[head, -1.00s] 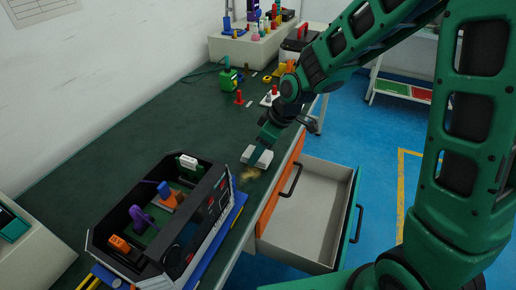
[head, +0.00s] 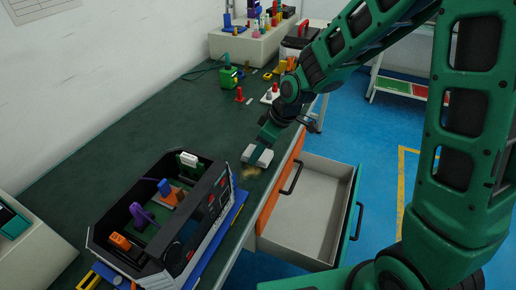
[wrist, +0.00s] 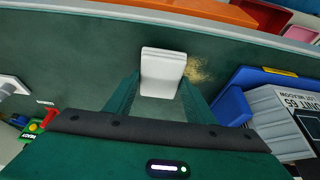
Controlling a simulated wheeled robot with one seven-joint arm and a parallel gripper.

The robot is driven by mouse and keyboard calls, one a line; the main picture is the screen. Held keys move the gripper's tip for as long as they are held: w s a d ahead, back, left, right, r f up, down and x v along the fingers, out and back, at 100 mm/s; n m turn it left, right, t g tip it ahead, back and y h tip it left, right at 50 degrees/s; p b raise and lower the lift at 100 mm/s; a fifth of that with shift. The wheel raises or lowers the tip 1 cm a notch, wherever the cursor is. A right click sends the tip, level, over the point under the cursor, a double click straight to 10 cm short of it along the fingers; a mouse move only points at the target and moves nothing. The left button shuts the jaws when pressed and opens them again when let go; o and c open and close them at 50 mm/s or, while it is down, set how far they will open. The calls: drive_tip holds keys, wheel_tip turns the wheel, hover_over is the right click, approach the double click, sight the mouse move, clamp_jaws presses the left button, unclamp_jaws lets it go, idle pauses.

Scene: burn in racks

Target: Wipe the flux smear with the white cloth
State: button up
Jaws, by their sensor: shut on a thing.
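The white cloth (head: 257,155) is a folded pad on the green bench top near its front edge; it also shows in the wrist view (wrist: 162,72). My gripper (head: 262,155) points down and is shut on the cloth, its two fingers at the cloth's sides in the wrist view (wrist: 158,100). The flux smear (head: 250,173) is a yellowish-brown speckled patch beside the cloth, on the side toward the open-topped unit. In the wrist view the smear (wrist: 198,72) lies right of the cloth. Part of it may be hidden under the cloth.
An open-topped black unit (head: 215,205) with coloured parts stands near the smear, on a blue base. An open drawer (head: 305,205) juts out from the bench front. Red and white small parts and a green device (head: 228,78) stand farther back. The bench's left middle is clear.

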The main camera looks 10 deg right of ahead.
drive_tip(key=shift+f, duration=0.5)
drive_tip(key=shift+s, duration=0.1)
drive_tip(key=shift+s+a+f, duration=0.1)
drive_tip(key=shift+s+a, duration=0.85)
drive_tip(key=shift+s, duration=0.5)
drive_tip(key=shift+s+a, duration=0.95)
drive_tip(key=shift+s, duration=0.5)
drive_tip(key=shift+s+a+f, duration=0.1)
drive_tip(key=shift+s+a, duration=0.85)
drive_tip(key=shift+s, duration=0.5)
drive_tip(key=shift+w+d+r, duration=0.2)
drive_tip(key=shift+w+d, duration=0.3)
drive_tip(key=shift+w, duration=0.3)
drive_tip(key=shift+w+d+r, duration=0.15)
drive_tip(key=shift+w+d, duration=0.3)
drive_tip(key=shift+w, duration=0.3)
drive_tip(key=shift+w+d+f, duration=0.1)
drive_tip(key=shift+w+d, duration=0.5)
drive_tip(key=shift+w, duration=0.3)
drive_tip(key=shift+w+d+f, duration=0.1)
drive_tip(key=shift+w+d, duration=0.55)
drive_tip(key=shift+w, duration=0.3)
drive_tip(key=shift+w+d+f, duration=0.1)
drive_tip(key=shift+w+d, duration=0.5)
drive_tip(key=shift+w, duration=0.3)
drive_tip(key=shift+w+d, duration=0.15)
drive_tip(key=shift+d, duration=0.05)
drive_tip(key=shift+r, duration=0.1)
drive_tip(key=shift+a+r, duration=0.15)
drive_tip(key=shift+r, duration=2.8)
